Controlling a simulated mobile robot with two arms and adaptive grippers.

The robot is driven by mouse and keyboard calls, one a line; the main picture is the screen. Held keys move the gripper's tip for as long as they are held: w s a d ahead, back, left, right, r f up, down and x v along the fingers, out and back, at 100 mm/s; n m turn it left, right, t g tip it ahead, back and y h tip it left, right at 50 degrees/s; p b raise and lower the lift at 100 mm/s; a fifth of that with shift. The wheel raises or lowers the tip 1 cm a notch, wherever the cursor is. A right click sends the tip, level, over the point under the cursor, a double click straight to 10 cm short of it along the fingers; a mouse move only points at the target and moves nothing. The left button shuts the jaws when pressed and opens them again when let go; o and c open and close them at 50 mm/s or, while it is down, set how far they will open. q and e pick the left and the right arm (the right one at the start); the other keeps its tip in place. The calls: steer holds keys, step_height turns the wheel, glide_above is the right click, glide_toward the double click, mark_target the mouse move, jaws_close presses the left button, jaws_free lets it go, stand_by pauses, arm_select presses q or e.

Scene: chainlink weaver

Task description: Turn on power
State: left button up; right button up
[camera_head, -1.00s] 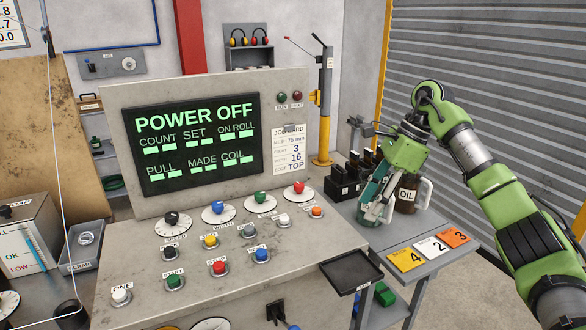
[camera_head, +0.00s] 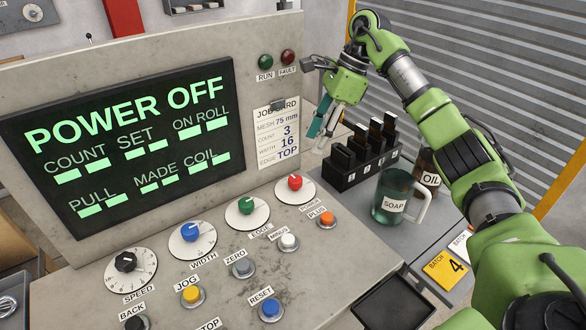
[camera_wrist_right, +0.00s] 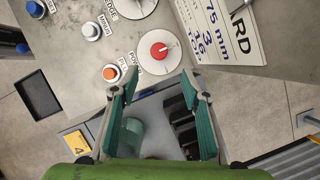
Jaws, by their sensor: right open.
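The display (camera_head: 130,145) on the console reads POWER OFF. The red knob (camera_head: 295,183) sits on a white dial at the right end of the row of dials, with the POWER label beside it. It also shows in the right wrist view (camera_wrist_right: 159,50), just beyond the fingertips. My right gripper (camera_head: 322,128) is open and empty, beside the job card, above and right of the red knob and apart from it. In the right wrist view its two teal fingers (camera_wrist_right: 160,88) stand spread. My left gripper is not in view.
The green soap mug (camera_head: 386,215), the oil jug (camera_head: 431,180) and a black rack (camera_head: 345,172) stand right of the console. The orange PLUS button (camera_head: 326,219) is close to the red knob. A black tray (camera_head: 393,303) juts from the front edge.

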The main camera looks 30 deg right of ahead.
mark_target(296, 178)
steer(key=p+x, duration=0.2)
steer(key=x, duration=0.9)
steer(key=shift+a+f+p, duration=0.25)
steer(key=shift+f+p, duration=0.05)
steer(key=shift+f, duration=0.2)
steer(key=c, duration=1.1)
